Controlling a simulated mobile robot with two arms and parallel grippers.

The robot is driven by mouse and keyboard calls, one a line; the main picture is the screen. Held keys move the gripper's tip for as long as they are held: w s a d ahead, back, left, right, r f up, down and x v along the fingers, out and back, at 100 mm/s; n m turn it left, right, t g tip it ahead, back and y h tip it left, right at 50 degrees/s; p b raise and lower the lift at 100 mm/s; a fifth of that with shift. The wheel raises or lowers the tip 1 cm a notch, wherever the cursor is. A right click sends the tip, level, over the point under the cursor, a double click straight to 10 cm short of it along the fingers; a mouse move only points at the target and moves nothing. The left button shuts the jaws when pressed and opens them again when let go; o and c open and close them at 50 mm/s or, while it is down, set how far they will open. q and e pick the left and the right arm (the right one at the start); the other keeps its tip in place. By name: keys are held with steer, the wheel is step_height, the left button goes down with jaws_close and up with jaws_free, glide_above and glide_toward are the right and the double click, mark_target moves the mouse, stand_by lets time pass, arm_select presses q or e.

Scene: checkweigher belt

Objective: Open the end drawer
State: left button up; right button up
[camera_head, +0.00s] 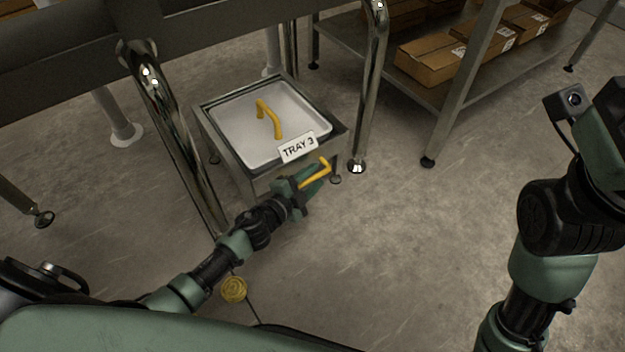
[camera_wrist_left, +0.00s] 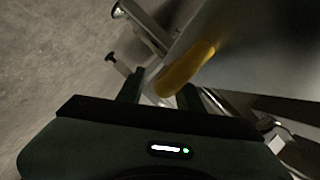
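The drawer unit is a low metal frame (camera_head: 236,160) under the conveyor, holding a white tray (camera_head: 232,128) labelled "TRAY 3" (camera_head: 298,148). A second yellow bar handle (camera_head: 316,172) is on the unit's front, by my left gripper (camera_head: 318,178). The left wrist view shows this yellow handle (camera_wrist_left: 186,72) at the gap between the fingers of my left gripper (camera_wrist_left: 165,92). The fingers look apart, with no clear grip on the bar. My right arm is at the right; its fingers are out of frame.
Shiny conveyor legs (camera_head: 370,95) stand on both sides of the unit. A metal shelf (camera_head: 462,85) with cardboard boxes (camera_head: 430,60) is at the upper right. A round yellow object (camera_head: 233,289) shows beside my left arm. The floor to the right of the unit is clear.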

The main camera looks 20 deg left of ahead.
arm_select(q)
jaws_close()
stand_by(1.5)
